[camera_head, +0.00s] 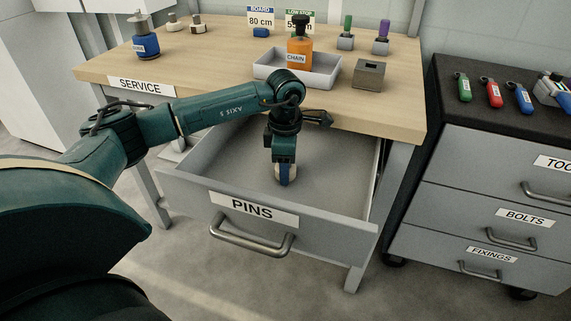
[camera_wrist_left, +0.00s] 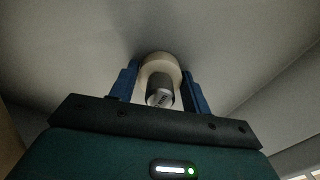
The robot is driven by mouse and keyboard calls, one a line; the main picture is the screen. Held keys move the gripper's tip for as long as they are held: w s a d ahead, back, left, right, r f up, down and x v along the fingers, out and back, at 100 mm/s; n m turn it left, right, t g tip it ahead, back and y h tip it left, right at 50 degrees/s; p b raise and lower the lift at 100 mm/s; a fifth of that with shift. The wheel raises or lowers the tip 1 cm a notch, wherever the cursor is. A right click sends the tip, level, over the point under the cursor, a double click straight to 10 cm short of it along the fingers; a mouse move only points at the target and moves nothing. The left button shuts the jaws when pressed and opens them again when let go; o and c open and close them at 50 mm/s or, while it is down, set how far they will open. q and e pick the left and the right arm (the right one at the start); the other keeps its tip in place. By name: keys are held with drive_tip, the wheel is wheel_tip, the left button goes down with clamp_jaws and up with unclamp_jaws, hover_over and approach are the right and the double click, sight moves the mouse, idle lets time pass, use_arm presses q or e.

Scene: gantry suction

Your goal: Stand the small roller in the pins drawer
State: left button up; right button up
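The small roller (camera_wrist_left: 161,72), cream with a grey metal core, is between the two blue fingers of my left gripper (camera_wrist_left: 162,88) in the left wrist view. The fingers meet its sides, so the gripper appears shut on it. In the head view, my left gripper (camera_head: 284,176) points down inside the open pins drawer (camera_head: 340,216). Only a cream sliver of the roller shows there, behind the blue finger. The roller looks roughly upright, low over or on the drawer floor; I cannot tell whether it touches. My right gripper is out of view.
The drawer is otherwise bare, with room around the gripper. The wooden bench (camera_head: 210,60) holds a grey tray (camera_head: 322,78) with an orange CHAIN bottle (camera_head: 299,52), a blue bottle (camera_head: 146,40), a grey block (camera_head: 368,75) and pale rollers (camera_head: 197,23). A closed drawer cabinet (camera_head: 470,195) stands right.

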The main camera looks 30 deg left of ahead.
use_arm(q)
drive_tip(key=o, duration=0.4)
drive_tip(key=shift+c, duration=0.2)
drive_tip(key=shift+r, duration=0.25)
wheel_tip(320, 180, up, 12)
drive_tip(key=shift+f+p, duration=0.1)
drive_tip(key=shift+p, duration=0.85)
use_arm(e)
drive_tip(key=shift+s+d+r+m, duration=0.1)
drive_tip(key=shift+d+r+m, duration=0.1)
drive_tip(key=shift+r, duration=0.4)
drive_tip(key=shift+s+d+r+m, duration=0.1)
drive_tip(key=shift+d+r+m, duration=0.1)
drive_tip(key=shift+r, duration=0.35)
